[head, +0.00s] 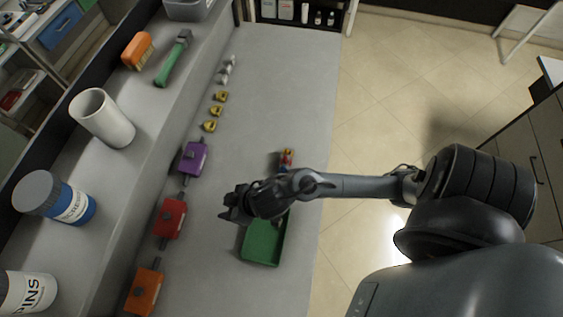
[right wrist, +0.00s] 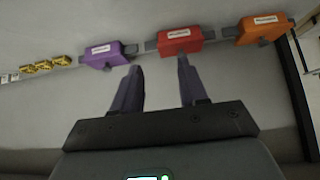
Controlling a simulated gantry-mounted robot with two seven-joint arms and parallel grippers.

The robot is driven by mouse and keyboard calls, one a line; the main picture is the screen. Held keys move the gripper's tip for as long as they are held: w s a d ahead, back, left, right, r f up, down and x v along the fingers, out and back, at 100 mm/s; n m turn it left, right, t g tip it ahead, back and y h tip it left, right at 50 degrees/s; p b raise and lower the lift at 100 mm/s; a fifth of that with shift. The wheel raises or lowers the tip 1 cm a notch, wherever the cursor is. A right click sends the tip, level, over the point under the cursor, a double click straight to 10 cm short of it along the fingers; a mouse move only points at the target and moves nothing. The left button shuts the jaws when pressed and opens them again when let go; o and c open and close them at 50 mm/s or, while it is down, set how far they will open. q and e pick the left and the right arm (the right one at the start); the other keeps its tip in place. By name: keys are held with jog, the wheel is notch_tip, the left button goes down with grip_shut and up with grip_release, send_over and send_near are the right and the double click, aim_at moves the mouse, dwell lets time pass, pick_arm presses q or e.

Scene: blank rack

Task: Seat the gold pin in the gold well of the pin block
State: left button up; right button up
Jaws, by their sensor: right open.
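My right gripper (head: 226,214) is open and empty above the grey bench. It also shows in the right wrist view (right wrist: 159,68), its two dark fingers apart and pointing toward the purple and red blocks. I cannot clearly identify a gold pin or a pin block with a gold well. Three small gold pieces (head: 216,110) sit in a row along the back of the bench, also in the right wrist view (right wrist: 44,65), well away from the gripper. A small red, yellow and blue object (head: 287,157) lies behind my right forearm, partly hidden. My left gripper is out of view.
Purple (head: 194,158), red (head: 171,218) and orange (head: 145,290) blocks line the bench's back edge; small silver pieces (head: 226,70) sit farther along. A green tray (head: 262,250) is partly under my right arm.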

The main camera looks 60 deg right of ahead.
jog(key=s+d+g+h, duration=0.1)
jog(key=s+d+g, duration=0.1)
jog(key=s, duration=0.4)
jog(key=s+d+m+g+h, duration=0.1)
jog(key=s+d+g, duration=0.1)
jog(key=s+d, duration=0.3)
jog(key=shift+s+d+f+m, duration=0.3)
jog(key=shift+s+f, duration=0.1)
jog(key=shift+s, duration=0.35)
